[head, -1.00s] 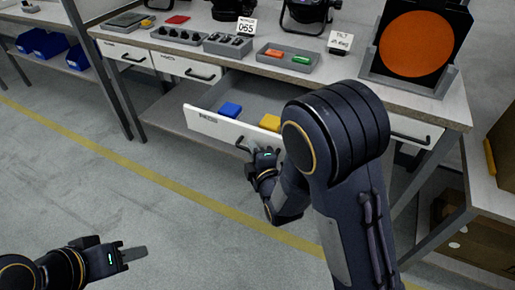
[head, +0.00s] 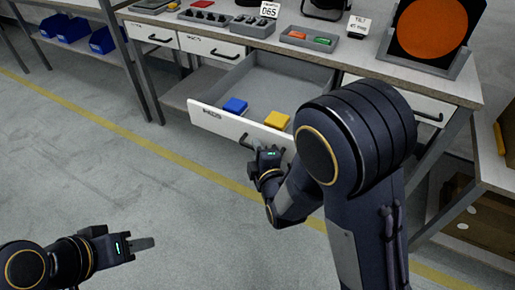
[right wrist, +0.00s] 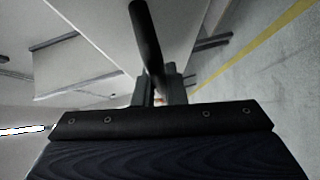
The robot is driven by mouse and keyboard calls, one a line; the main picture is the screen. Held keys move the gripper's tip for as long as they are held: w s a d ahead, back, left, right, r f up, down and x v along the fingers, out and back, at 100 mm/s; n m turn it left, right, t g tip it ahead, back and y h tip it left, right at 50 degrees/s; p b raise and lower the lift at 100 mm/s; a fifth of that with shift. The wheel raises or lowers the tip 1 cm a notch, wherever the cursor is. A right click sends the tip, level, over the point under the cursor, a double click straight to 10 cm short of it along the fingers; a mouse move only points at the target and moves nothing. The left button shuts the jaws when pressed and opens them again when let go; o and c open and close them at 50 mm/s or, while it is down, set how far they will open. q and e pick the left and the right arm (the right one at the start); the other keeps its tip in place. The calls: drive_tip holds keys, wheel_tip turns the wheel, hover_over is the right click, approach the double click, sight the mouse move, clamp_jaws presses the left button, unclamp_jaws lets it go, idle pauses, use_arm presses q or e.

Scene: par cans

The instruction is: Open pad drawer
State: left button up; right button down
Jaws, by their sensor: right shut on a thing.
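The pad drawer (head: 205,119) is pulled well out from under the workbench in the head view. A blue pad (head: 235,105) and a yellow pad (head: 277,120) lie inside near its front. My right gripper (head: 262,150) is at the drawer front, shut on the black bar handle. The handle (right wrist: 146,40) runs between its fingers in the right wrist view. My right arm hides the right end of the drawer front. My left gripper (head: 144,244) is low at the left over the floor, away from the bench and empty; the gap between its fingers is not clear.
The bench top (head: 365,76) carries a grey tray (head: 308,40) with red and green pieces and an orange disc (head: 433,30) in a stand. Closed drawers (head: 213,48) lie to the left. The floor in front is clear.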

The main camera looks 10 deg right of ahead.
drive_tip(key=c, duration=1.5)
unclamp_jaws()
drive_tip(key=v, duration=0.7)
drive_tip(key=shift+s+p, duration=0.35)
